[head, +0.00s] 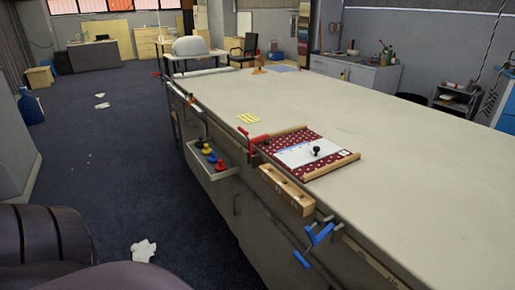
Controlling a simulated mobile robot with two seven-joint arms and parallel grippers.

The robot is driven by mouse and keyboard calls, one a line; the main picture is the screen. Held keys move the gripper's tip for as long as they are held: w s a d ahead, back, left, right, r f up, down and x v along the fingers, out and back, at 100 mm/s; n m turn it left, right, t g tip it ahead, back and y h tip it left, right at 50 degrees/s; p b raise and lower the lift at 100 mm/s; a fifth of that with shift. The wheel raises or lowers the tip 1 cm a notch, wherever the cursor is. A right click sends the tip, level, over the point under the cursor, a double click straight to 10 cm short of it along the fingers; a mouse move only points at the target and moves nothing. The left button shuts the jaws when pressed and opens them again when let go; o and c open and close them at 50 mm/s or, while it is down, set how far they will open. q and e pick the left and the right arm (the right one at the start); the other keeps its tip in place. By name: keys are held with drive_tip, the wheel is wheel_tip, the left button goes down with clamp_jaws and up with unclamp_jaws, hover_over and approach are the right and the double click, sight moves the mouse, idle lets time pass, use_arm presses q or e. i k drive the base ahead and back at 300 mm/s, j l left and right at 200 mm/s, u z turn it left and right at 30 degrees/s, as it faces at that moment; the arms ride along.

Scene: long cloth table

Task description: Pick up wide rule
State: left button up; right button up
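I cannot tell for sure which thing is the wide rule. A pale wooden bar (332,167) lies along the near right edge of a dark red patterned cloth (270,148) on the long table (400,150). A second wooden bar (287,131) lies along the cloth's far edge. A long pale strip (203,73) lies along the table's far left end; its markings are too small to read. Neither of my grippers shows in the head view.
A white sheet with a dark-knobbed object (316,151) lies on the cloth. A wooden block with holes (286,190), a tray (212,165) with coloured pieces, a red clamp (252,139) and a blue clamp (320,234) are at the table's left edge. The table's right side is clear.

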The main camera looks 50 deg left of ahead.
sight(295, 158)
drive_tip(key=u, duration=1.15)
drive_tip(key=i+j+z, duration=0.15)
drive_tip(key=z, duration=0.35)
drive_tip(key=j+z, duration=0.45)
drive_tip(key=i+j+z, duration=0.15)
drive_tip(key=j, duration=0.25)
drive_tip(key=j+z, duration=0.2)
drive_tip(key=j, duration=0.15)
drive_tip(key=j+z, duration=0.2)
drive_tip(key=j, duration=1.55)
